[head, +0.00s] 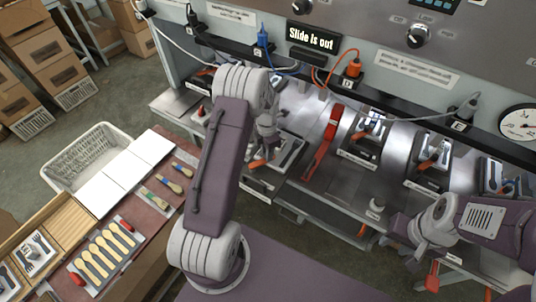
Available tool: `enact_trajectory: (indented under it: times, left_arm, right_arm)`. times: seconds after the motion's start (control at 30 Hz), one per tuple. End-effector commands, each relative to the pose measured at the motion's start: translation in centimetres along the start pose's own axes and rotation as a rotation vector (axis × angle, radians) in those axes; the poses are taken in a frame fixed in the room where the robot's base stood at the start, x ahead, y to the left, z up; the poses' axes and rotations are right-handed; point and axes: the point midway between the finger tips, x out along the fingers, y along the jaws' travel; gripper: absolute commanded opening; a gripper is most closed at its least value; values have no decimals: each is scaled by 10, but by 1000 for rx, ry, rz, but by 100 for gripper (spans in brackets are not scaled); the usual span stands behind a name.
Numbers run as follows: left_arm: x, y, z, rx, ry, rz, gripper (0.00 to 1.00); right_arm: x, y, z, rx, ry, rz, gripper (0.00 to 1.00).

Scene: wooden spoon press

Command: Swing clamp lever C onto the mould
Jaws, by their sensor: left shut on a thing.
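Clamp lever C (256,164) shows as a small orange handle at the front left of the mould at station C (289,150), below the rail letter C. My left gripper (266,150) points down over this station and is shut on the lever; its fingertips are small and partly hidden. The mould holds grey and dark parts, and my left wrist covers some of it. Whether the lever lies across the mould or beside it is unclear. My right gripper (388,232) is at the bench's front edge on the right, too small and dark to read.
A red bar (322,143) stands between station C and the mould at station D (362,140). Another mould (430,158) is at station E. Spoons (104,250) and a white basket (88,155) are left.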

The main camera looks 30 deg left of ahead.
Motion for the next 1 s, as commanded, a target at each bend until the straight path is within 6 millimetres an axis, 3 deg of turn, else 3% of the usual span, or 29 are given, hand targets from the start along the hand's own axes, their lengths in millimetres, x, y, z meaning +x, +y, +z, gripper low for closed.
enact_trajectory:
  times: [0.67,0.7,0.73,1.0]
  left_arm:
    - [-3,6,2,-54,-7,7,0]
    - [-3,6,2,-53,-7,7,33]
    - [-3,6,1,-53,-6,7,42]
    - [-1,4,0,-52,-2,3,44]
  right_arm:
    - [0,0,0,0,0,0,36]
    - [0,0,0,0,0,0,36]
    - [0,0,0,0,0,0,36]
    - [0,0,0,0,0,0,36]
